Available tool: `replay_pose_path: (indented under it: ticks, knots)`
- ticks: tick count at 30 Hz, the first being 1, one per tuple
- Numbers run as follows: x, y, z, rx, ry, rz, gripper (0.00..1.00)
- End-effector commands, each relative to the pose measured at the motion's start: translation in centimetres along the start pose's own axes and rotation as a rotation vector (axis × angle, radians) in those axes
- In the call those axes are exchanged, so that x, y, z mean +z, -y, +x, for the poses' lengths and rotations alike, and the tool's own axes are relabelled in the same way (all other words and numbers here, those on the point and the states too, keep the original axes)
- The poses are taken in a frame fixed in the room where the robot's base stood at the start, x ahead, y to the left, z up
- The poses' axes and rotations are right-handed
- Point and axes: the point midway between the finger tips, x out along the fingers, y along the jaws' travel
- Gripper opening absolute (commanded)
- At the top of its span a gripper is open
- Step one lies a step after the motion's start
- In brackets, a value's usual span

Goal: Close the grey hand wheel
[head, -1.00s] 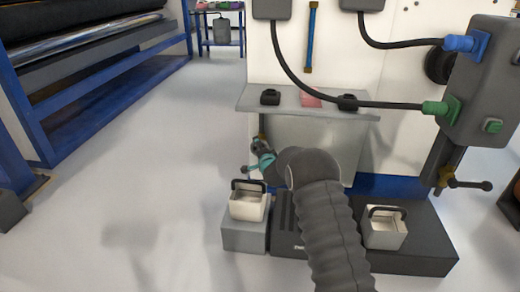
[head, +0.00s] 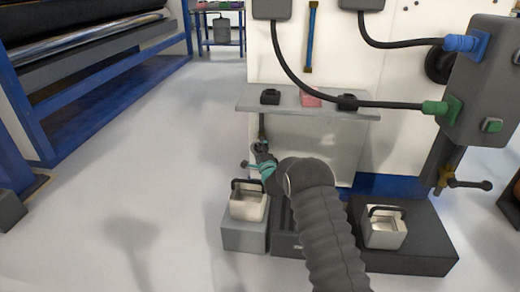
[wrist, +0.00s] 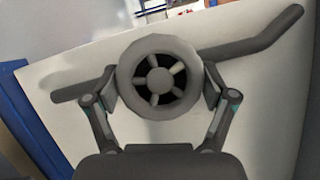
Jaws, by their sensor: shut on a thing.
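The grey hand wheel (wrist: 160,77) fills the middle of the wrist view: a thick round rim with short spokes around a hub. A dark grey bar (wrist: 255,48) passes behind it, with a bent end at upper right. My gripper (wrist: 160,88) has one finger on each side of the rim and is shut on the wheel. In the head view my gripper (head: 261,160) is below the left end of the grey shelf. The wheel is mostly hidden there by my arm. A dark upright rod (head: 262,127) shows just above the fingers.
The grey shelf (head: 305,107) holds small dark parts and a pink piece. Two metal containers with black handles, left (head: 247,207) and right (head: 385,233), stand below. Floor at left is clear.

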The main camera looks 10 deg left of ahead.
Motion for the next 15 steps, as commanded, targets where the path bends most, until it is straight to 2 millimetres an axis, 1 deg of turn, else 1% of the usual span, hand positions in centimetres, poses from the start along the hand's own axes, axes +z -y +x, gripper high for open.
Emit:
replay_pose_path:
  ticks: [12, 13, 15]
  knots:
    - [-0.11, 0.00, 0.01, -0.002, -0.002, 0.007, 0.48]
    - [-0.11, 0.00, 0.01, -0.002, -0.002, 0.007, 0.86]
    - [-0.11, 0.00, 0.01, -0.003, -0.002, 0.007, 1.00]
